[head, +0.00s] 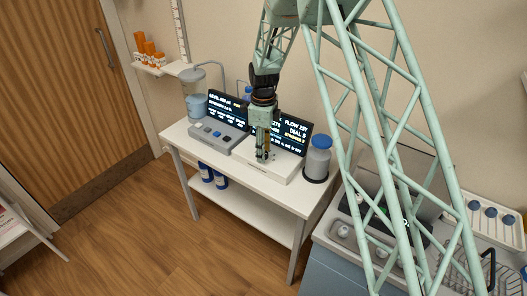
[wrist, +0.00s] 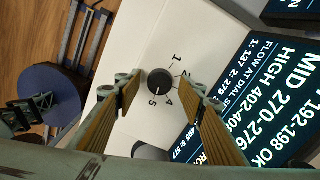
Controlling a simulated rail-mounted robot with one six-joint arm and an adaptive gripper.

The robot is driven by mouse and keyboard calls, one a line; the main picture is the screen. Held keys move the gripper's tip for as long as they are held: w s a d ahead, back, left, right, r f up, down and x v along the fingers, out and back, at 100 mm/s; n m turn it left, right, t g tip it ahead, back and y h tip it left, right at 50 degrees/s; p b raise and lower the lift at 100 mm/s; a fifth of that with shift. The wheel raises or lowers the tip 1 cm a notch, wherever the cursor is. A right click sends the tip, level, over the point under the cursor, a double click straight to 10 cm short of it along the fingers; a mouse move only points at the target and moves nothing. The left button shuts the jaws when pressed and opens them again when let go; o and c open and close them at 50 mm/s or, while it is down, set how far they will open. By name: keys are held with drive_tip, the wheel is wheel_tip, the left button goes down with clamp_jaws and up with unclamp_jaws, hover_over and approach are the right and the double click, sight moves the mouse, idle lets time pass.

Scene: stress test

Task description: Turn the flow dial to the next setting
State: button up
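The flow dial (wrist: 159,82) is a small black round knob on a white box (wrist: 130,40), with numbers 1, 4 and 5 legible around it. A pale mark on its edge seems to face the 5. In the head view the white box (head: 283,165) stands on the table, and the dial is hidden by my gripper (head: 263,156). In the wrist view my gripper (wrist: 158,98) is open, pointing down at the box, with one finger on each side of the dial. A gap shows between each finger and the knob; the height of the fingertips is hard to tell.
A dark screen (head: 296,133) behind the box seems to read "FLOW 257, DIAL 5". A blue-capped bottle (head: 318,158) stands close on the right. The table's front edge (head: 235,175) has free room before it.

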idle(0.3)
wheel_tip(320, 180, up, 12)
idle(0.8)
idle(0.4)
